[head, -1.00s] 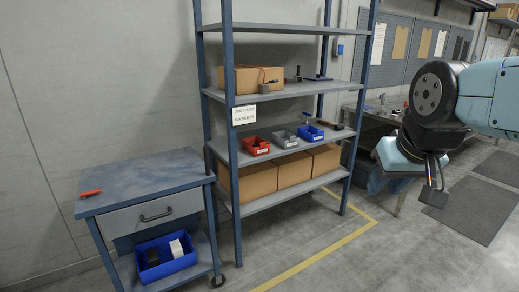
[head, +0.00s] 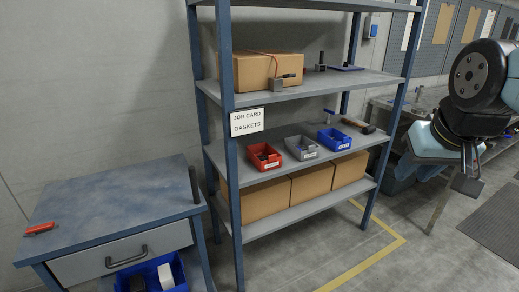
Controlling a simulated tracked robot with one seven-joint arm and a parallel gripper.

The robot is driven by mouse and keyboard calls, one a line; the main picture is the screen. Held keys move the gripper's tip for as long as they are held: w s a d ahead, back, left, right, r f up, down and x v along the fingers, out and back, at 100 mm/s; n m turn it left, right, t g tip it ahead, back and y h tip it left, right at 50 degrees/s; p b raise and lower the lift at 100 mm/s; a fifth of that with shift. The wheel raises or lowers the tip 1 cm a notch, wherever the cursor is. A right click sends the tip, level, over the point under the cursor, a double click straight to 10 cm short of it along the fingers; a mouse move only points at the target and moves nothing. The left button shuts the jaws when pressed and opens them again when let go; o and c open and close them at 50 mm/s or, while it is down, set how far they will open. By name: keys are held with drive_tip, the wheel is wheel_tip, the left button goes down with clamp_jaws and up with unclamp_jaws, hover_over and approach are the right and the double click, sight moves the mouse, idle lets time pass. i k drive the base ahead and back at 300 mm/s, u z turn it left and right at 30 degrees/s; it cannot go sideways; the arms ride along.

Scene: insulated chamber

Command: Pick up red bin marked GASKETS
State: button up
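A red open-top bin (head: 264,158) sits at the left of the shelf rack's middle shelf (head: 243,172), with dark contents inside. Its small front label is too small to read. A white card (head: 247,122) reading "JOB CARD GASKETS" hangs by the rack's front left post, above and left of the red bin. A grey bin (head: 300,147) and a blue bin (head: 334,140) stand in a row to its right. My gripper (head: 467,183) hangs at the right, outside the rack and well apart from the bins. Its fingers are dark and seen edge-on, so their opening is unclear.
A blue-topped cart (head: 110,205) stands left of the rack, with a red tool (head: 40,229) on top and a blue crate (head: 172,270) below. Cardboard boxes (head: 265,201) fill the lower shelf. A hammer (head: 358,125) lies right of the blue bin. Floor in front is clear.

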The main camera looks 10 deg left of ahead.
sight(263, 156)
drive_tip(key=u, duration=0.35)
drive_tip(key=i, duration=0.95)
drive_tip(key=u, duration=0.9)
drive_tip(key=i, duration=0.3)
drive_tip(key=u, duration=0.25)
drive_tip(key=k, duration=0.85)
drive_tip(key=u, duration=0.2)
drive_tip(key=i, duration=0.85)
drive_tip(key=z, duration=0.15)
